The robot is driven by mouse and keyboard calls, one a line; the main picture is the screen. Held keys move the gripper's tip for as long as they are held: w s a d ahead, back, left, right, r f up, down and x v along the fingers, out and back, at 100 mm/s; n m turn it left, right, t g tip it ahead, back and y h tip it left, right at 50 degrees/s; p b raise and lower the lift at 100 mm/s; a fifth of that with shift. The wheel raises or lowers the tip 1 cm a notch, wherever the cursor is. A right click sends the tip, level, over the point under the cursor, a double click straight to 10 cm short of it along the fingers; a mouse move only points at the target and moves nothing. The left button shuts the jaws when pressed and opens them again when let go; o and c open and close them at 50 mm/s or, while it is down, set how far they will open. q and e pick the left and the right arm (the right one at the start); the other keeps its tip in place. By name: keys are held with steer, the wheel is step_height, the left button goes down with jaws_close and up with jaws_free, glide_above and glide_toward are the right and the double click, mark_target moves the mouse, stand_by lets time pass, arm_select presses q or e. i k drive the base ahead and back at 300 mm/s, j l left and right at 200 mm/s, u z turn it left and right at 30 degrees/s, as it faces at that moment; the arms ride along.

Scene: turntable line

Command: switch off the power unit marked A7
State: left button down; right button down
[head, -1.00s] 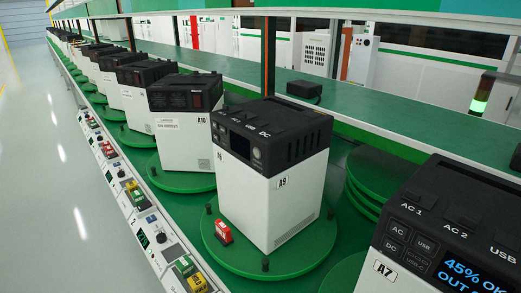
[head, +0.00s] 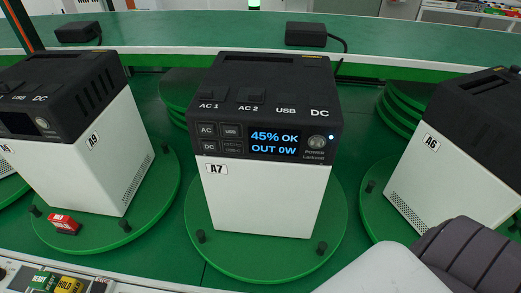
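The power unit marked A7 (head: 265,150) stands upright in the middle of the head view on a green round turntable (head: 265,262). It has a white body and a black top. Its lit screen (head: 274,143) reads "45% OK" and "OUT 0W". The round POWER button (head: 317,142) is right of the screen, with a small bright light beside it. Buttons marked AC, DC and USB are left of the screen. Neither gripper shows; a light and dark grey part at the bottom right looks like my own arm.
Unit A9 (head: 102,160) stands on the left turntable beside a red tag block (head: 63,224). Unit A6 (head: 440,160) stands on the right, partly behind my arm. Two black adapters (head: 305,35) and (head: 78,32) lie on the shelf behind. The space before A7 is mostly clear.

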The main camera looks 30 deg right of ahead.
mark_target(317, 142)
steer(key=l+z, duration=0.15)
steer(key=z, duration=1.1)
steer(key=i+j, duration=0.05)
